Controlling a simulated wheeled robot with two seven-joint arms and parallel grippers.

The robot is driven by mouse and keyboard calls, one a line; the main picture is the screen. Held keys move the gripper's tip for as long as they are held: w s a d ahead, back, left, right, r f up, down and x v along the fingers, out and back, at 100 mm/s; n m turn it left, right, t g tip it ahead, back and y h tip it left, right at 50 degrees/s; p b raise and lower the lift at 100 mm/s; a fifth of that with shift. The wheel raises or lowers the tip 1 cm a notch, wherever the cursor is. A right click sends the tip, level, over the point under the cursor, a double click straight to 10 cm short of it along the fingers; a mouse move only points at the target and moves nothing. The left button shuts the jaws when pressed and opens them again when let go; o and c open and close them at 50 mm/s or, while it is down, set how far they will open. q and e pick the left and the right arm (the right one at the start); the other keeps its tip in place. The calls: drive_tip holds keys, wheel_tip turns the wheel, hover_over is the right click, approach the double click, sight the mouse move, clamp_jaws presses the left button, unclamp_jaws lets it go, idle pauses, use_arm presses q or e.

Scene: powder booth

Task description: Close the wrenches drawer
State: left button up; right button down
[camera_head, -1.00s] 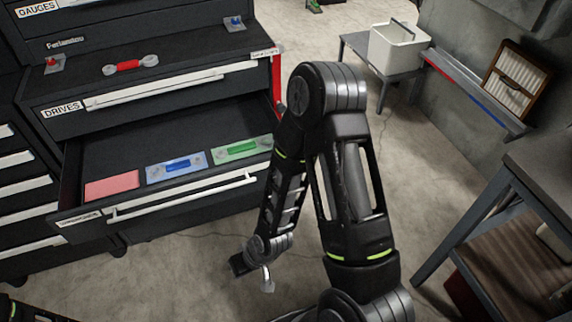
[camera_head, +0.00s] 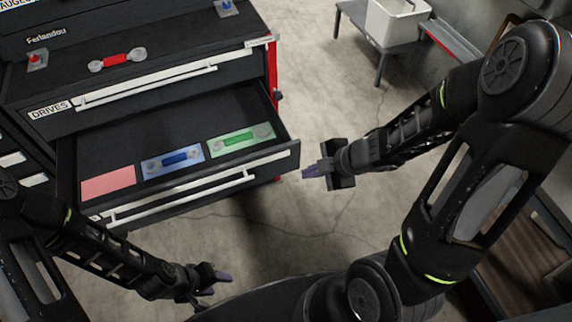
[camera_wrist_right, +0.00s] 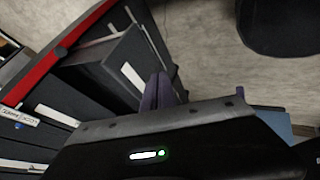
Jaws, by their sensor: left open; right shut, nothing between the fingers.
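The wrenches drawer (camera_head: 200,190) is pulled open at the bottom of the black cabinet in the head view. It has a long white handle on its front. Inside lie a bare red pad, a blue wrench (camera_head: 178,160) on a blue pad and a green wrench (camera_head: 238,140) on a green pad. My right gripper (camera_head: 308,173) is shut and empty, just right of the drawer's front right corner; its purple fingers show in the right wrist view (camera_wrist_right: 161,90). I cannot tell whether it touches the drawer. My left gripper (camera_head: 218,280) is open, low in front of the drawer.
A red wrench (camera_head: 117,60) lies on the cabinet ledge above the drives drawer (camera_head: 150,90). A bench with a white bin (camera_head: 395,22) stands at the back right. The floor between the drawer and the bench is clear.

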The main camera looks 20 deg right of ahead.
drive_tip(key=b, duration=0.6)
approach(274, 170)
drive_tip(key=s+x, duration=0.1)
drive_tip(key=x, duration=0.3)
drive_tip(key=shift+w+a+f+p, duration=0.1)
drive_tip(key=shift+w+f+p, duration=0.25)
drive_tip(key=shift+w, duration=0.25)
drive_tip(key=shift+w, duration=0.1)
